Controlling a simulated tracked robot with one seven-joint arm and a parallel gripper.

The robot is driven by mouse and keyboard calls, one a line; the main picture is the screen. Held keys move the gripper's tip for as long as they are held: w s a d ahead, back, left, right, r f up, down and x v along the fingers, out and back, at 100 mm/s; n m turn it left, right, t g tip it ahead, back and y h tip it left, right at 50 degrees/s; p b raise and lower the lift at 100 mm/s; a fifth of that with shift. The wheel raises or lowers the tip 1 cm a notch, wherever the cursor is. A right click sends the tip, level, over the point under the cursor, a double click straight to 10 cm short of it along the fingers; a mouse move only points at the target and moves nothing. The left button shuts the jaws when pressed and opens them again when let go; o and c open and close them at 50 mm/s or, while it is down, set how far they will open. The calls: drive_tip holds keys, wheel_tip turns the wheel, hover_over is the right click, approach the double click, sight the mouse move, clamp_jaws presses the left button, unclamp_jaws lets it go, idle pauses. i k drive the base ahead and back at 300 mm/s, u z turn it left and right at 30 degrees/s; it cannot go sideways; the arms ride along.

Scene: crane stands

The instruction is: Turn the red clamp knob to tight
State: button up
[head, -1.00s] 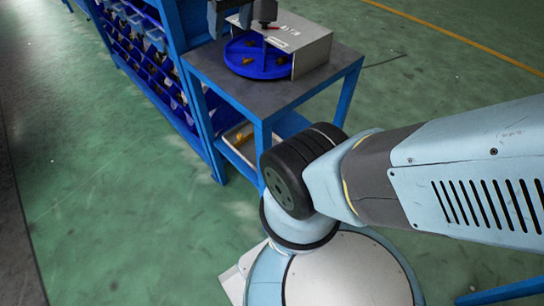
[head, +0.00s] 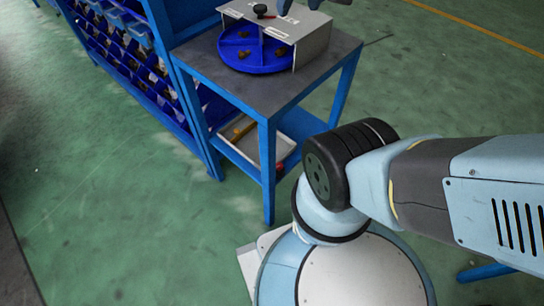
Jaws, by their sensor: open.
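A clamp knob (head: 261,9) stands on top of a grey metal housing (head: 313,35) at the top of the head view. Its cap looks black, with a small red part beside its stem. The housing's top carries pale labels, too small to read. Which way the red part points is hard to tell. My gripper (head: 311,4) is at the top edge, right of the knob and apart from it in the picture. Only its dark finger ends show. It is open, with nothing seen between the fingers.
A blue round divided tray (head: 243,58) with small brown parts sits partly under the housing on a grey-topped blue table (head: 284,86). A pale bin (head: 246,142) is on the lower shelf. A blue rack of bins (head: 137,60) stands left. The green floor at left is clear.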

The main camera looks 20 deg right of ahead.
sight(280, 165)
drive_tip(key=z, duration=0.5)
drive_tip(key=k, duration=0.85)
drive_tip(key=u, duration=0.7)
